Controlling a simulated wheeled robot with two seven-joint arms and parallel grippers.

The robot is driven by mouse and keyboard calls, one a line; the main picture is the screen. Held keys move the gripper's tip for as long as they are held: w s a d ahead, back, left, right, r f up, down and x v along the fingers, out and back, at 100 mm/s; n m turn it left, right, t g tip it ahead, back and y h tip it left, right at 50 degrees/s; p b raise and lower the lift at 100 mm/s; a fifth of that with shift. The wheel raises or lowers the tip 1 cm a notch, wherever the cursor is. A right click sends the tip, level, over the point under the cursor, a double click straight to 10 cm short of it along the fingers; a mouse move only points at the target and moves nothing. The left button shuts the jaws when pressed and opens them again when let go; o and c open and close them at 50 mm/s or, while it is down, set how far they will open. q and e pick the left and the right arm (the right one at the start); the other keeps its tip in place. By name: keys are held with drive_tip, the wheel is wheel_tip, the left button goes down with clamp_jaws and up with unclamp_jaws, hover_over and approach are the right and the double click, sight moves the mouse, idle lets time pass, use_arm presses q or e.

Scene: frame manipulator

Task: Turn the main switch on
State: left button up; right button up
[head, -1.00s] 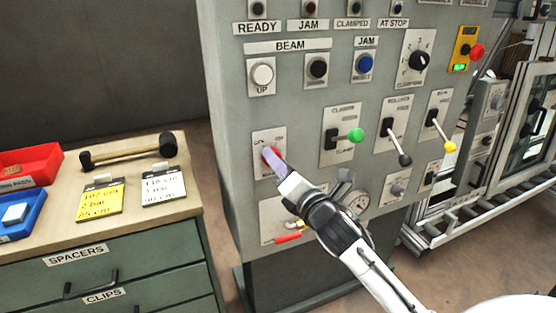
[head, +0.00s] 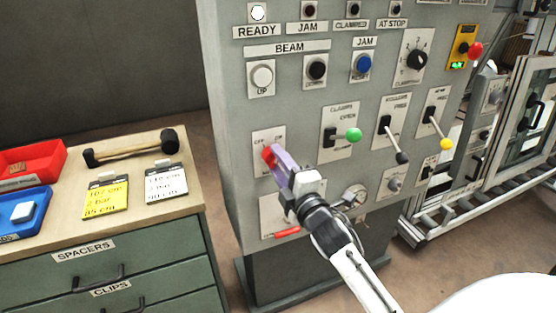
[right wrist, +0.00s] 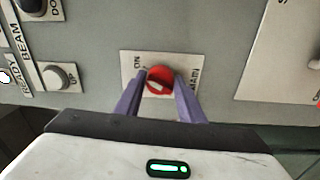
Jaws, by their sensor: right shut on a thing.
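The main switch is a red rotary knob (head: 268,156) on a white plate low at the left of the grey panel, with OFF and ON lettering. In the right wrist view the red knob (right wrist: 160,80) sits between purple fingers, and the ON and MAIN lettering shows on its plate. My right gripper (head: 276,158) is shut on the knob, with a finger on either side of it in the right wrist view (right wrist: 160,92). The fingers partly cover the plate in the head view. My left gripper is not in view.
The READY lamp (head: 257,12) glows white. Levers with green (head: 354,134), black (head: 402,158) and yellow (head: 446,144) knobs stick out to the right of the switch. A bench with a mallet (head: 130,149) and trays stands at the left.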

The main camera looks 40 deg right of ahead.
drive_tip(key=shift+f+m, duration=0.2)
drive_tip(key=shift+m, duration=0.3)
drive_tip(key=o, duration=1)
drive_tip(key=shift+r, duration=0.1)
drive_tip(key=v, duration=1)
drive_tip(key=shift+s+b, duration=0.15)
drive_tip(key=shift+b, duration=0.25)
